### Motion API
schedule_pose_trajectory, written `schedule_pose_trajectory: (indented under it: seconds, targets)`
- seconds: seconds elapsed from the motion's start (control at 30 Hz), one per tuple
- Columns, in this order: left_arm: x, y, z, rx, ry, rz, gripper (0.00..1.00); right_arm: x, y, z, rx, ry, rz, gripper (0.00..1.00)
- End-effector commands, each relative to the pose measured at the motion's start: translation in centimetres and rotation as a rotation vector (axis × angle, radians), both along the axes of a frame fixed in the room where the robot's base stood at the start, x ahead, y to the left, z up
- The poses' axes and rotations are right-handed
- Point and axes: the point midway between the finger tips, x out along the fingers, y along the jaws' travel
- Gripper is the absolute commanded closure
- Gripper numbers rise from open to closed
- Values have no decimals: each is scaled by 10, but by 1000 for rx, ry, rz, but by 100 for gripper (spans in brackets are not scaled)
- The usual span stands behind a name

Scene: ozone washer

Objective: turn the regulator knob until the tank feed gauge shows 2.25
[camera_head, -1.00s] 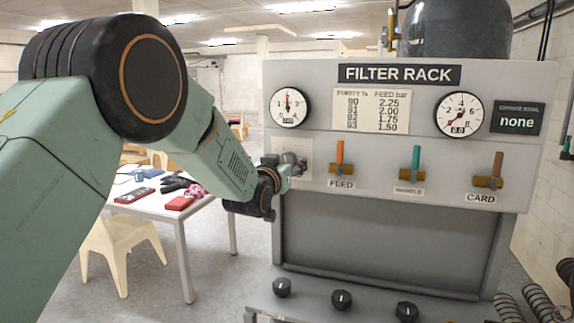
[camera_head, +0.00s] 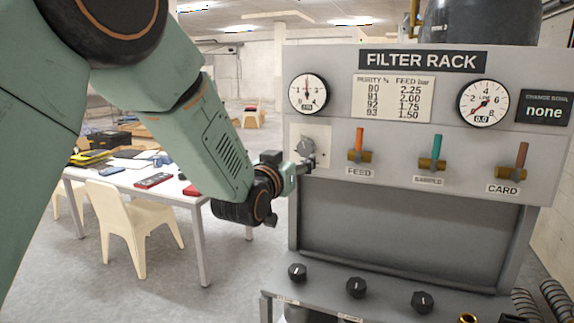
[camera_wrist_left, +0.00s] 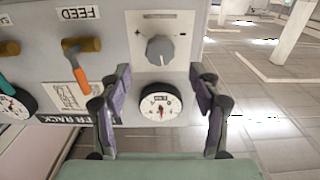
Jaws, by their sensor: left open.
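The grey regulator knob (camera_head: 306,146) sits on a pale plate at the left of the filter rack. The left wrist view shows the knob (camera_wrist_left: 160,49) upside down, with plus and minus marks on its plate. A round gauge (camera_head: 309,94) is above it in the head view. Its needle points about straight up; its small readout is too blurred to read. The gauge also shows in the left wrist view (camera_wrist_left: 160,104). My left gripper (camera_wrist_left: 161,73) is open, its fingers apart and empty, with the knob ahead between their lines. My right gripper is not in view.
To the right are the orange FEED lever (camera_head: 360,145), a teal lever (camera_head: 436,152), a brown CARD lever (camera_head: 520,160) and a second gauge (camera_head: 483,103) reading 0.0. Several black knobs line the lower ledge. A white table (camera_head: 180,188) and chair (camera_head: 130,225) stand left.

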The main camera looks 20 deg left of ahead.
Motion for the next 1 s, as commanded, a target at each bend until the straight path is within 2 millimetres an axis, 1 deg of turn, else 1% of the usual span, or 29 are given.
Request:
schedule_pose_trajectory:
  seconds: [0.03, 0.1, 0.3, 0.43, 0.87, 0.9, 0.97, 1.0]
  targets:
    - [-8, 0, 1, 0, 0, 0, 37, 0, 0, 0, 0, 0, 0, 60]
    - [-17, 1, 0, 0, 1, 0, 37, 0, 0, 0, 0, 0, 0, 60]
    - [-32, 1, 0, 0, 0, 0, 37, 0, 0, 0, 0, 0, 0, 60]
    - [-35, 1, 0, 0, -1, 0, 37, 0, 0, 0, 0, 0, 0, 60]
    - [-35, 1, -2, 1, 7, 0, 37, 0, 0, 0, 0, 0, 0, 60]
    - [-35, 2, -6, 2, 26, 2, 37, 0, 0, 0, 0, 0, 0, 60]
    - [-42, 2, -24, 3, 84, 5, 37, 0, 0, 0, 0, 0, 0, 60]
    - [-49, 3, -41, 3, 134, 9, 37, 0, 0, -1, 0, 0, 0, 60]
